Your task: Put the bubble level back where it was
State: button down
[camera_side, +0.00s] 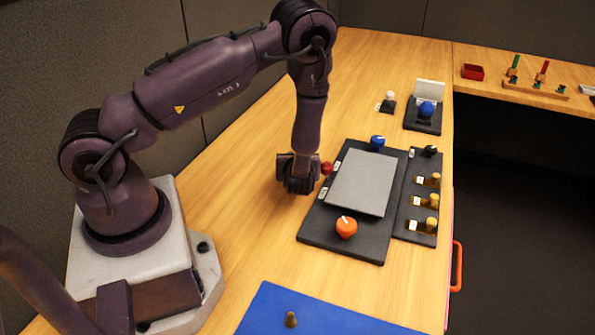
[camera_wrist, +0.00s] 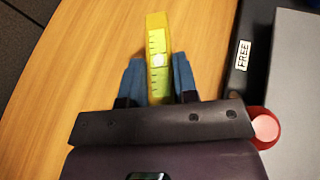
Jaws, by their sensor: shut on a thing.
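The bubble level is a yellow bar (camera_wrist: 157,35) with a ruled pale strip and a whitish round spot. In the wrist view it lies between the blue fingertips of my gripper (camera_wrist: 158,80), which is shut on it. Its far end sticks out past the fingers over the wood table. In the side view my gripper (camera_side: 297,188) is low at the left edge of the black panel (camera_side: 315,228), beside a red knob. The level is hidden there behind the gripper. I cannot tell whether the level touches the table.
The red knob (camera_wrist: 264,128) is close to the gripper's right side. The panel also carries a grey plate (camera_side: 362,182), an orange knob (camera_side: 346,228) and a blue knob (camera_side: 377,142). A blue mat (camera_side: 270,305) lies in front. Bare table lies left of the panel.

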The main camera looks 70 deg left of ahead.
jog(key=shift+f, duration=1.65)
jog(key=c, duration=0.9)
grip_release()
jog(key=shift+f, duration=0.15)
